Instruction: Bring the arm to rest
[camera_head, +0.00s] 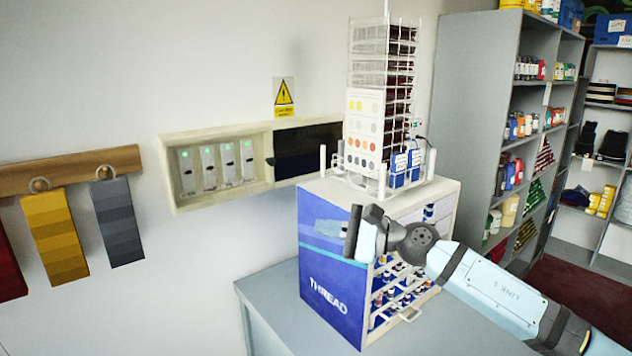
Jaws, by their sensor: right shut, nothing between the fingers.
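My right gripper (353,231) is at the end of the arm that comes in from the lower right. It is in front of the thread cabinet, near the cabinet's top front corner, and its fingers are shut with nothing between them. The arm (480,285) is raised and stretches across the cabinet's right side, hiding part of its drawers. I cannot tell whether the gripper touches the cabinet. My left gripper is not in view.
The blue-and-white thread cabinet (332,285) stands on a grey counter (275,310), with a wire rack (383,60) on top. A wall box (225,165) and hanging swatches (55,235) are at left. Stocked grey shelves (475,90) stand at right.

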